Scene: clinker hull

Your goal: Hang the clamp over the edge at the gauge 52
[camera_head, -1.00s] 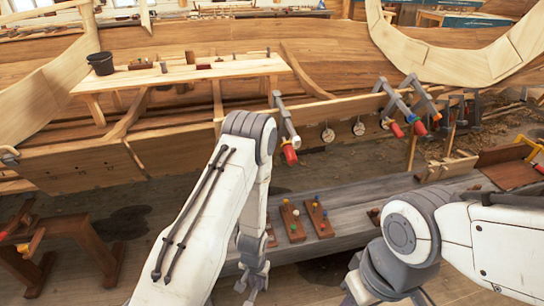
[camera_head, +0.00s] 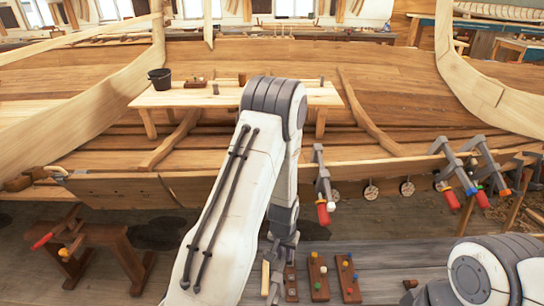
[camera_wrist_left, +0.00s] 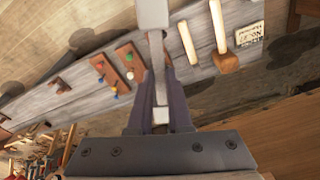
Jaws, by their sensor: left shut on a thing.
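My left gripper (camera_head: 280,250) hangs low over the grey bench, well below the hull edge, partly hidden by my own arm. In the left wrist view its fingers (camera_wrist_left: 160,112) are shut on a grey metal clamp (camera_wrist_left: 157,60), its bar between them and a pale block at its far end. Round white gauges hang in a row below the hull's plank edge, one (camera_head: 371,190) near the middle; their numbers are too small to read. Another clamp with a red handle (camera_head: 323,188) hangs on the edge left of that gauge. My right gripper is out of view.
Two more clamps (camera_head: 455,168) hang further right along the edge. The grey bench (camera_head: 385,262) holds brown pegboards (camera_head: 318,275); mallets (camera_wrist_left: 226,60) lie on it in the wrist view. A dark red trestle (camera_head: 105,240) stands at left. A plank table (camera_head: 190,97) holds a black bucket (camera_head: 159,77).

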